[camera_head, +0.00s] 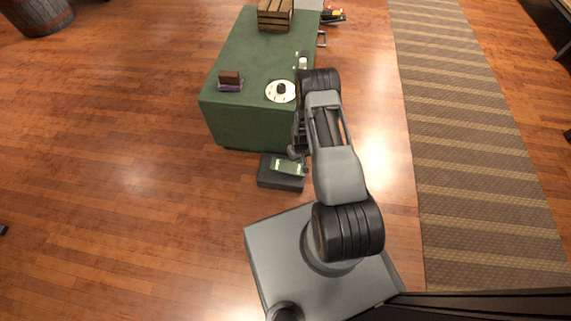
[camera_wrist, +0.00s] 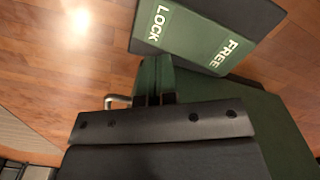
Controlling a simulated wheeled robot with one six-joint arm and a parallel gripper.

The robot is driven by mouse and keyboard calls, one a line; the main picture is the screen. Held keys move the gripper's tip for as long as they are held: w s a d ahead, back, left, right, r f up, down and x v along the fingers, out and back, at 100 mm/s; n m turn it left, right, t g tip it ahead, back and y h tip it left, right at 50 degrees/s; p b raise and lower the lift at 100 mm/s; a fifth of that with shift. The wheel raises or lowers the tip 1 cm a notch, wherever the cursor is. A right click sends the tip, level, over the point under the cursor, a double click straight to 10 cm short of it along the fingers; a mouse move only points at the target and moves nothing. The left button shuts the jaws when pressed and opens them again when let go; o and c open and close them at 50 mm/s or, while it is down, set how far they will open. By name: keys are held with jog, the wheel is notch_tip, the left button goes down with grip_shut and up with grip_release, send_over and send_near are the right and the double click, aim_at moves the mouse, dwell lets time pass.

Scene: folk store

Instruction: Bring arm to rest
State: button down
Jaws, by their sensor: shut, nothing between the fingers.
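My arm reaches forward over my base in the head view, bent and pointing toward the green table (camera_head: 255,55). My gripper (camera_head: 297,152) is at the table's near right corner, just above a dark block (camera_head: 280,183) with a green plate. The fingertips look apart from the plate. The arm hides part of the table's right side.
On the table are a wooden crate (camera_head: 275,14), a small brown and purple item (camera_head: 230,81), a white plate (camera_head: 280,91) with a dark item and a small white bottle (camera_head: 303,63). A striped rug (camera_head: 465,150) lies right. A barrel (camera_head: 38,15) stands far left.

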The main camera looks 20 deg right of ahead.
notch_tip(320, 180, up, 2)
jog(key=shift+r+p, duration=0.15)
jog(key=shift+p, duration=0.35)
jog(key=w+a+r+t+p, duration=0.15)
jog(key=r+p, duration=0.65)
jog(key=r, duration=1.5)
jog(key=w+a+r+p, duration=0.1)
jog(key=a+r+p, duration=0.45)
jog(key=r, duration=1.65)
jog(key=s+a+r+p, duration=0.1)
jog(key=s+r+p, duration=0.5)
jog(key=r, duration=0.5)
jog(key=s+a+r+t+p, duration=0.1)
jog(key=s+r+p, duration=0.5)
jog(key=r, duration=0.6)
jog(key=s+r+t+p, duration=0.1)
jog(key=s+r+p, duration=0.5)
jog(key=r, duration=0.5)
jog(key=shift+s+a+r+p, duration=0.2)
jog(key=shift+a+r+p, duration=0.15)
jog(key=shift+p, duration=0.25)
